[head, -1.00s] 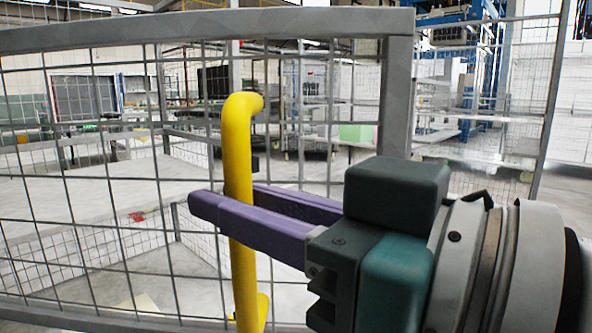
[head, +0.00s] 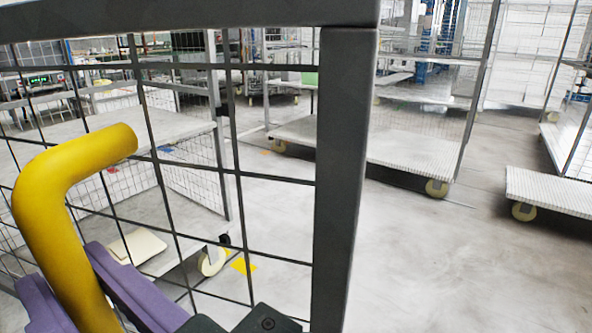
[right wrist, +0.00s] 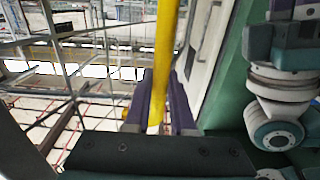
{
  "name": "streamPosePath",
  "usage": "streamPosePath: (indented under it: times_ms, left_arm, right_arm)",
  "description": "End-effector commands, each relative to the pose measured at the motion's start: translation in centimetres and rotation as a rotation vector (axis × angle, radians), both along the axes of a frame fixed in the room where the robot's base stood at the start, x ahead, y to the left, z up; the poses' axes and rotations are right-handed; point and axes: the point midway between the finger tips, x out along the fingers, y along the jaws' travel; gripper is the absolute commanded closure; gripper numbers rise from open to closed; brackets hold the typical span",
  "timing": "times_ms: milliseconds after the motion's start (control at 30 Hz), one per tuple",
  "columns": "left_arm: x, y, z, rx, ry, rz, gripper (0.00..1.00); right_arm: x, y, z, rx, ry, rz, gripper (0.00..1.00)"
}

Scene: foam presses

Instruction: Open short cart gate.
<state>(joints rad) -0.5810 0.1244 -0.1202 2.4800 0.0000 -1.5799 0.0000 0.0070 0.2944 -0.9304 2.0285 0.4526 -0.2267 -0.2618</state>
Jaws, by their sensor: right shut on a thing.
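The cart gate is a grey frame with wire mesh; its right upright (head: 345,170) stands near the middle of the head view. Its yellow handle (head: 48,205) is a bent bar at the lower left. My right gripper (head: 75,300) has its purple fingers on both sides of the handle and is shut on it. In the right wrist view the yellow handle (right wrist: 165,60) runs down between the purple fingers (right wrist: 160,115). The lower part of the handle is hidden in the head view. My left gripper is not in view.
Behind the mesh are a grey table (head: 110,150) and a castor wheel (head: 211,261) on the floor. A mesh cart (head: 415,155) stands beyond the upright, another platform cart (head: 550,192) at the right. The floor (head: 440,270) right of the upright is clear.

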Motion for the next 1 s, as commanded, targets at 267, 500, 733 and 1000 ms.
streamPosePath:
  times_ms: [267, 500, 733, 1000]
  left_arm:
    - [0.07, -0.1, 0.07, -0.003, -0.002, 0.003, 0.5]
    - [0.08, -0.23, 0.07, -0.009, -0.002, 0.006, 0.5]
    - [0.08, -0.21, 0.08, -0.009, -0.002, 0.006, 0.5]
    - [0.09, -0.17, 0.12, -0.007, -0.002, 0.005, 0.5]
  right_arm:
    - [-0.12, 0.08, -0.09, -0.002, 0.001, 0.001, 1.0]
    - [-0.09, 0.06, -0.1, -0.002, 0.001, 0.001, 0.64]
    - [-0.07, 0.05, -0.07, -0.001, 0.0, 0.0, 0.48]
    - [-0.42, -0.63, -0.16, -0.004, 0.001, 0.0, 0.48]
